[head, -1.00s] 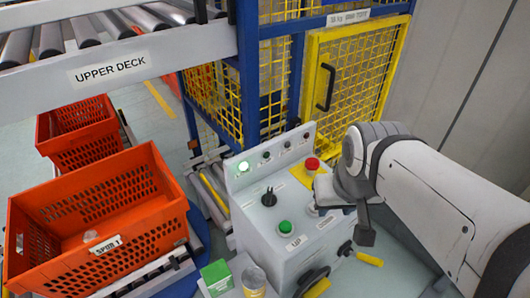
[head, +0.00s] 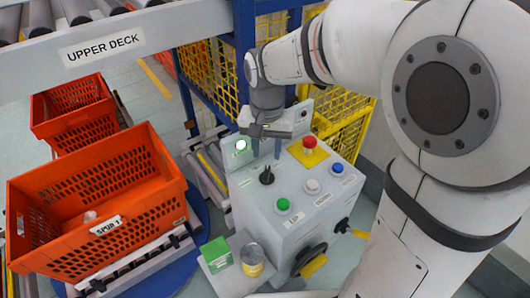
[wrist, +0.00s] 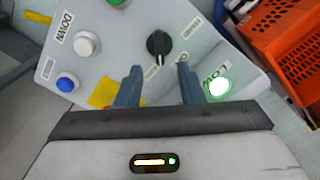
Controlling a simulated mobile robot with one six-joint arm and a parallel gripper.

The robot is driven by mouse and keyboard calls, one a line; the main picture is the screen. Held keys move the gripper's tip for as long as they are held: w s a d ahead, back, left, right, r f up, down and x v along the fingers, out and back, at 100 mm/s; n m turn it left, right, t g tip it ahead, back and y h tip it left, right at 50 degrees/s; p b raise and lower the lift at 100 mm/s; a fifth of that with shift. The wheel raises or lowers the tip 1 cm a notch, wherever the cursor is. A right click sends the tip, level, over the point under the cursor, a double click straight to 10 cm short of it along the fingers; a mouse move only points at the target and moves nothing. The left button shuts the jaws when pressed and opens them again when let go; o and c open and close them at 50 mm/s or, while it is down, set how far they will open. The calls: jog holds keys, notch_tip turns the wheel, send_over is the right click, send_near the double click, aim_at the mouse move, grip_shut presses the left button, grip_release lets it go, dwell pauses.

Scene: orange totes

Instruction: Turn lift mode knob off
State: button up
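The control box carries a black lift mode knob (head: 267,174), which sits on its top panel left of centre. It also shows in the wrist view (wrist: 158,44), with its pointer running roughly up and down in that picture. My gripper (head: 265,150) hangs just behind and above the knob, fingers pointing down. In the wrist view my gripper (wrist: 158,85) has its two blue-grey fingers spread apart with nothing between them; the knob lies just beyond the fingertips, not touched as far as I can see. A green lamp (head: 241,145) glows at the panel's back.
Beside the knob are a green button (head: 283,204), a white button (head: 312,186), a blue button (head: 337,168) and a red emergency stop (head: 309,143). An orange tote (head: 95,205) stands left. A green box (head: 216,254) and a can (head: 252,260) stand in front.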

aim_at(267, 171)
notch_tip(267, 171, down, 7)
jog(key=shift+f+p, duration=0.15)
jog(key=shift+p, duration=0.2)
grip_shut()
dwell(0.3)
